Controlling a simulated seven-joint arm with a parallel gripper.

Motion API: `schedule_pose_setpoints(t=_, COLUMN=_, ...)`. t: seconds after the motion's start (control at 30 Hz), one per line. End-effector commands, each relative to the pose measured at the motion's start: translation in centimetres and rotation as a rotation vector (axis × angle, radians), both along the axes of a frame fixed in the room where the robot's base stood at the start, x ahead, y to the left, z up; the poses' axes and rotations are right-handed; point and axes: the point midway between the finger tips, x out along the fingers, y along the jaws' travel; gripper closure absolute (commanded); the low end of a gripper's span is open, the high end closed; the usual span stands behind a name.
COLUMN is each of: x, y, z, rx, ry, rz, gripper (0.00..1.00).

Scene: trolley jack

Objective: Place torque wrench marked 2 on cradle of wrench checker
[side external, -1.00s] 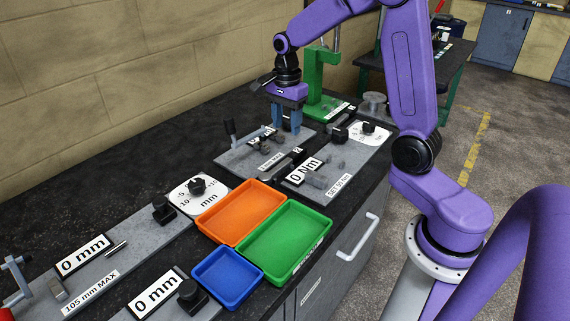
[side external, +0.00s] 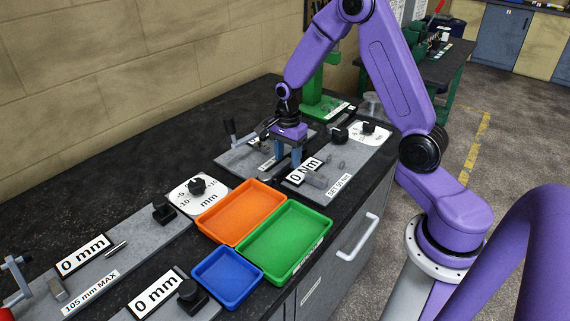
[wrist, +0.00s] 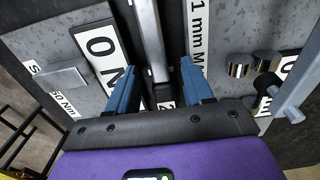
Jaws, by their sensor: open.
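The torque wrench marked 2 shows in the wrist view as a long grey metal bar (wrist: 150,40) with a white "2" label, partly hidden by my gripper's body. It lies in the dark gap between two grey plates. My gripper (wrist: 160,75) is open, with one blue finger on each side of the bar; I cannot tell whether they touch it. In the side view my gripper (side external: 288,162) is low over the wrench and hides much of it. The wrench checker (side external: 340,185) is the grey plate labelled "0 Nm" and "SET 50 Nm", just right of my gripper. A grey block on it (wrist: 62,78) may be its cradle.
Orange (side external: 205,228), green (side external: 327,232) and blue (side external: 232,303) trays stand in front. A plate with a crank (side external: 232,160) lies left of my gripper. A green press (side external: 318,95) stands behind. Several dial and gauge plates lie front left.

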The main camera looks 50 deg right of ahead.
Motion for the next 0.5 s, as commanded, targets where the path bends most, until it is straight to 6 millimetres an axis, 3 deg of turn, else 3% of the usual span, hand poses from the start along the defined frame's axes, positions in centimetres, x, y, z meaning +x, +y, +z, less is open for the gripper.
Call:
schedule_pose_setpoints(t=0.23, x=0.00, y=0.02, z=-0.10, rx=0.000, ry=0.000, rz=0.000, gripper=0.52)
schedule_pose_setpoints(t=0.37, x=0.00, y=0.02, z=-0.09, rx=0.000, ry=0.000, rz=0.000, gripper=0.94)
schedule_pose_setpoints(t=0.4, x=0.00, y=0.02, z=-0.09, rx=0.000, ry=0.000, rz=0.000, gripper=1.00)
schedule_pose_setpoints(t=0.5, x=0.04, y=0.02, z=-0.04, rx=0.000, ry=-0.002, rz=0.000, gripper=1.00)
